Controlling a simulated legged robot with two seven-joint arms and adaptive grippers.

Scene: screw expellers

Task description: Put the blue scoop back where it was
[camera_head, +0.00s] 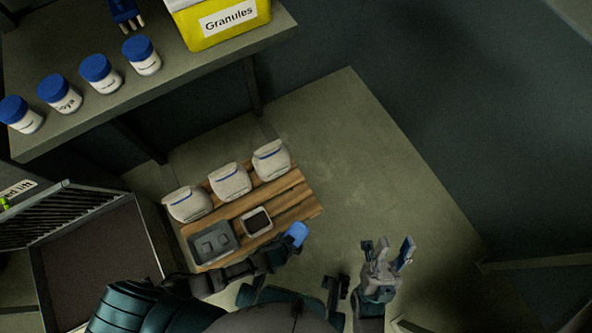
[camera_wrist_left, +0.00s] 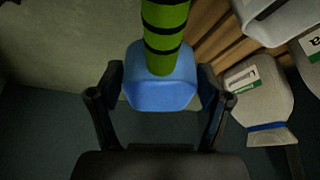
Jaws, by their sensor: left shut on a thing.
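The blue scoop (camera_head: 296,234) shows at the end of my left arm, near the right front of the wooden pallet. In the left wrist view, its blue bowl (camera_wrist_left: 160,92) lies between the two dark fingers, and its green-and-black striped handle runs to the top edge. My left gripper (camera_head: 283,248) is shut on the scoop; its fingers also show in the left wrist view (camera_wrist_left: 160,105). My right gripper (camera_head: 388,252) is raised to the right, fingers apart and empty.
The wooden pallet (camera_head: 298,205) carries three white sacks (camera_head: 230,181), a grey tray (camera_head: 213,242) and a small dark-filled container (camera_head: 257,221). A shelf (camera_head: 150,82) holds several blue-lidded jars (camera_head: 100,73) and a yellow Granules bin (camera_head: 222,22). A slatted machine (camera_head: 62,216) stands left. Floor right is clear.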

